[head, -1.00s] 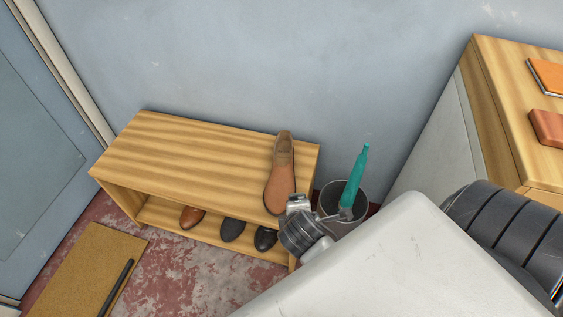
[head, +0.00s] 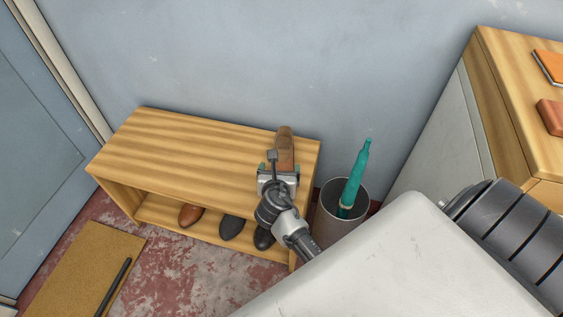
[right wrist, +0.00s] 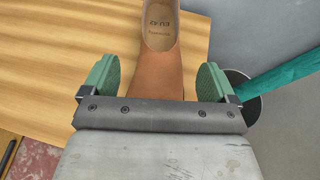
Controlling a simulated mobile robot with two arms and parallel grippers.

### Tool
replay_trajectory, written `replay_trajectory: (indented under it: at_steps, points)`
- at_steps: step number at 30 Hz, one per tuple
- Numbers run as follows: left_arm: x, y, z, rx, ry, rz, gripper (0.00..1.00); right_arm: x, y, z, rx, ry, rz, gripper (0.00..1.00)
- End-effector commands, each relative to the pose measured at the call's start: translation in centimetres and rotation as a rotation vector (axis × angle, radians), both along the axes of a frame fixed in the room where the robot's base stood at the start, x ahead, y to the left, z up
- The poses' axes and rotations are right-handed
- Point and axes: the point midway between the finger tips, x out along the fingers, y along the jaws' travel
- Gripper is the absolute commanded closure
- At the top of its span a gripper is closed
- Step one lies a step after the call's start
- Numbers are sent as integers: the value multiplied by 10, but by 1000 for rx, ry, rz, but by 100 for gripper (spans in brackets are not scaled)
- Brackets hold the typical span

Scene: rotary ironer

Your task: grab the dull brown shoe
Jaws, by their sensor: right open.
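The dull brown shoe (head: 285,145) lies on top of the wooden shoe bench, near its right end. Its heel end points toward the wall. In the right wrist view the shoe (right wrist: 155,75) runs between the two green finger pads, with a gap on each side, and its insole shows a size label. My right gripper (head: 279,168) is open over the front part of the shoe and hides it in the head view. The same gripper shows in the right wrist view (right wrist: 157,83). My left gripper is out of view.
The wooden bench (head: 190,150) has several darker and brown shoes on its lower shelf. A grey bin (head: 340,212) with a teal umbrella (head: 355,175) stands close to the bench's right end. A wooden-topped cabinet (head: 515,130) stands at the right. The bench top's left part is clear.

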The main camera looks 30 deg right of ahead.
Motion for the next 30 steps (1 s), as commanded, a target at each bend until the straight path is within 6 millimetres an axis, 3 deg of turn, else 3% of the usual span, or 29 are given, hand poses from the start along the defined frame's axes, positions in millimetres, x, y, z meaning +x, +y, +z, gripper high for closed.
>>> replay_trajectory:
  at_steps: [4, 10, 15, 23, 30]
  points:
    - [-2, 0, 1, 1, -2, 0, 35, 7, -6, -5, 1, -2, -2, 12]
    - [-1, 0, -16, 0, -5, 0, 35, 26, -25, -21, 3, -2, -2, 12]
    - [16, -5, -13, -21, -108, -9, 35, 37, -34, -24, 1, -1, -2, 12]
    - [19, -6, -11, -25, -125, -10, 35, 39, -35, -24, 2, 0, -1, 12]
    - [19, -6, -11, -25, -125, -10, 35, 38, -35, -24, 2, 0, -1, 45]
